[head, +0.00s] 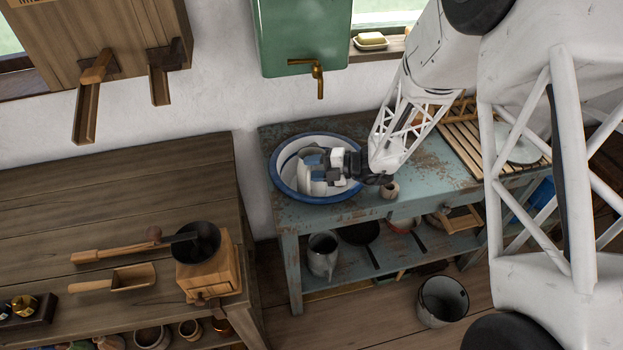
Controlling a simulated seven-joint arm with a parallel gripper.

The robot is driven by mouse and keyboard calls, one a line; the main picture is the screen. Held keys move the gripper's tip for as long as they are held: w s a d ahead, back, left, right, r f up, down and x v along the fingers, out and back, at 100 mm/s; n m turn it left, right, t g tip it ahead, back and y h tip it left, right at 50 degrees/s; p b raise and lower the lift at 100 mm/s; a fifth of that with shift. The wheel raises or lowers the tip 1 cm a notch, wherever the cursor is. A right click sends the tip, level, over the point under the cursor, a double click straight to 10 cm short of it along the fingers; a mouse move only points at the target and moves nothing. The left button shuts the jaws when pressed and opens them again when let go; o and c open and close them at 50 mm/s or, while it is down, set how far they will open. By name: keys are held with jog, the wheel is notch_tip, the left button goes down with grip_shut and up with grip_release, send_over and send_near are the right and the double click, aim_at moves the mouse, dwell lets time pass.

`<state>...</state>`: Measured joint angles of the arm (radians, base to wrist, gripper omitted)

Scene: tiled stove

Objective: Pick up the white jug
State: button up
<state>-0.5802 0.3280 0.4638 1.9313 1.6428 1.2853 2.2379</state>
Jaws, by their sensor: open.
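A white jug-like vessel (304,174) appears to stand in the wide white basin with a blue rim (283,193) on the worn blue table. My gripper (318,168) reaches into the basin from the right and is over or beside this white shape. Its jaws are open. The gripper covers much of the vessel, so I cannot tell whether the fingers touch it or stand around it. A greyish-white jug (322,256) stands upright on the lower shelf of the same table, below and apart from my gripper.
A small cup (390,190) stands just right of the basin. A green tank with a brass tap (318,74) hangs above. A slatted rack with a plate (522,148) is at the right. A bucket (442,301) stands on the floor. A grinder (208,262) stands on the left wooden table.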

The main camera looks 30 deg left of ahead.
jog(key=shift+s+a+f, duration=0.1)
jog(key=shift+s+a, duration=0.1)
jog(key=shift+a, duration=0.25)
jog(key=shift+c, duration=0.4)
grip_shut()
